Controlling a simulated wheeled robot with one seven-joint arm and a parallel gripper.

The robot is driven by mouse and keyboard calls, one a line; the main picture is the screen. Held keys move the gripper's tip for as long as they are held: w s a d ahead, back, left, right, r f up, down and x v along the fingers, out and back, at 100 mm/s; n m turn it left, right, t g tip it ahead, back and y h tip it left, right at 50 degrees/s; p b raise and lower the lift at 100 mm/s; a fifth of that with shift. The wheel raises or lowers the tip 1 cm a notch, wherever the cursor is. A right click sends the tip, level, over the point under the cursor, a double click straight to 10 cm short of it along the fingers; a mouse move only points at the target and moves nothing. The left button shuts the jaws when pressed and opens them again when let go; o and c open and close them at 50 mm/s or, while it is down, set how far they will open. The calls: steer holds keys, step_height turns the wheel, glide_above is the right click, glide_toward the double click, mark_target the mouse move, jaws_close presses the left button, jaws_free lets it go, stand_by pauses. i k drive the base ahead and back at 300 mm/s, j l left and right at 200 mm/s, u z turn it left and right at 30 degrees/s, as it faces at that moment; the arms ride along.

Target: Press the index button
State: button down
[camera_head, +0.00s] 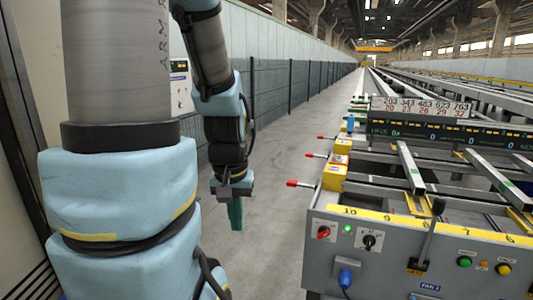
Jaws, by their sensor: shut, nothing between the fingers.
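Two larger push buttons sit on the grey front panel (395,262) of the runout table: a green one (465,262) and a yellow one (503,268). Small labels are above them, too small to read, so I cannot tell which is the index button. My gripper (236,222) hangs over the aisle floor, left of the panel and well apart from it. Its teal fingers point down, shut and empty.
Red-tipped rods (300,184) stick out from the table's left side. A black lever (430,228) stands up from the panel, with a red knob (323,232) and black rotary switch (369,241) further left. The aisle floor (280,160) is clear.

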mark_target(504, 270)
steer(key=z, duration=1.7)
